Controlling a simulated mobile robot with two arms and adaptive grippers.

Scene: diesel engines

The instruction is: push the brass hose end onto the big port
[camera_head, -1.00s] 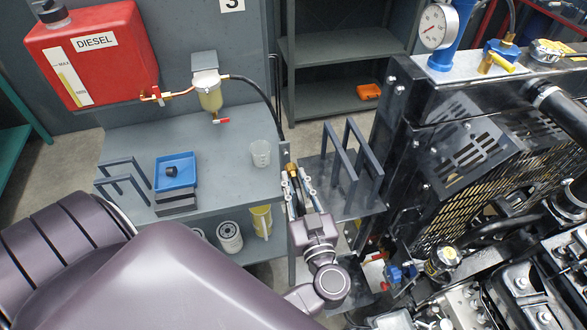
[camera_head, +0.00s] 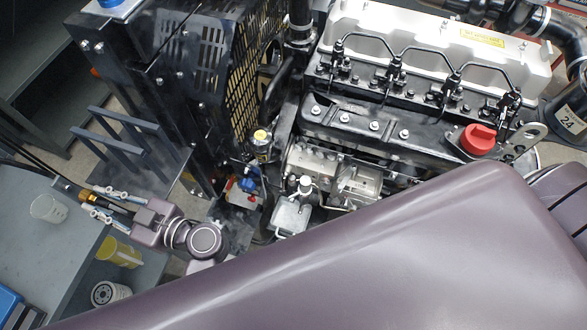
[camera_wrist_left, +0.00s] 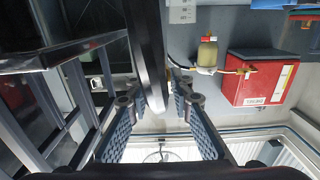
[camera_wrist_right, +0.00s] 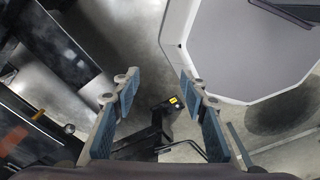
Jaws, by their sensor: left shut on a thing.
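My left gripper (camera_head: 102,204) is shut on the brass hose end (camera_head: 88,197), whose black hose trails off to the upper left. In the left wrist view the black hose (camera_wrist_left: 150,50) passes between the fingers of the left gripper (camera_wrist_left: 154,97); the brass is hidden there. The held end is beside the engine's front frame, well apart from the engine. Small blue and red fittings (camera_head: 247,184) show low on the engine; I cannot tell which part is the big port. My right gripper (camera_wrist_right: 158,80) is open and empty over the floor.
The black radiator frame (camera_head: 150,75) and a grey rack (camera_head: 110,150) stand close to the left gripper. A bench with a clear beaker (camera_head: 48,208) is at the left. The red diesel tank (camera_wrist_left: 262,80) and filter bowl (camera_wrist_left: 207,52) show in the left wrist view.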

